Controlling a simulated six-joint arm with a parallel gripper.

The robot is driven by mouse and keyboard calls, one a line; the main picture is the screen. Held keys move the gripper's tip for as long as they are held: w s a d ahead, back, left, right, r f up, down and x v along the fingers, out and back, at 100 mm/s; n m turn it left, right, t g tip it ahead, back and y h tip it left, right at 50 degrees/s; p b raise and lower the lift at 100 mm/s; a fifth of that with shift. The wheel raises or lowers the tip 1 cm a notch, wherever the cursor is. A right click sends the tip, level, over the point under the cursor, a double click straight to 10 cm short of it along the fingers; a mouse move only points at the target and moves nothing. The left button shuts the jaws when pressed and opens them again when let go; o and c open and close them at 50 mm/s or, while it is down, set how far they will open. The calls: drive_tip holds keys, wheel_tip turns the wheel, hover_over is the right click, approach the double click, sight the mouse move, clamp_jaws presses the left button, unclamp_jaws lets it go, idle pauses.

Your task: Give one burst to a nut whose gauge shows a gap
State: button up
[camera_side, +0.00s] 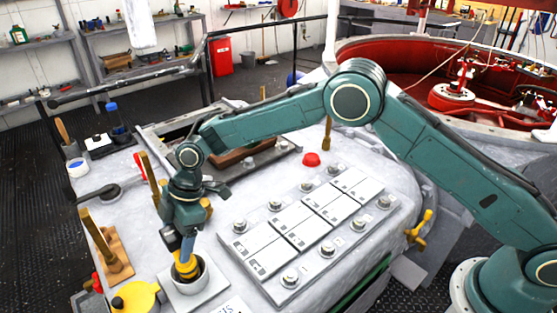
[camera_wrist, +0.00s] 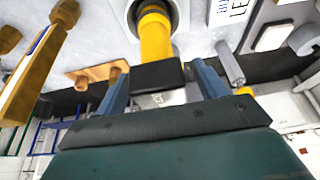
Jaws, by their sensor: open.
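A tool with a yellow barrel (camera_side: 185,268) and dark body stands nose down in a round grey holder (camera_side: 203,279) at the front left of the deck. My gripper (camera_side: 186,235) is directly above it, pointing down. In the wrist view my gripper (camera_wrist: 160,74) is open, its two blue fingers on either side of the tool's black body (camera_wrist: 157,76); I cannot tell whether they touch it. The yellow barrel (camera_wrist: 155,36) reaches into the holder. Several nuts, including a front one (camera_side: 290,278), line both long sides of a grey plate (camera_side: 232,240). Gauge readings are too small to read.
White panels (camera_side: 300,222) lie between the nut rows. A red button (camera_side: 311,159) is behind the plate. A yellow valve handle (camera_side: 419,228) is at the right edge.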

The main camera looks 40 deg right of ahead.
drive_tip(key=shift+r, duration=0.1)
drive_tip(key=c, duration=1.4)
wheel_tip(320, 180, up, 20)
idle(0.3)
idle(0.4)
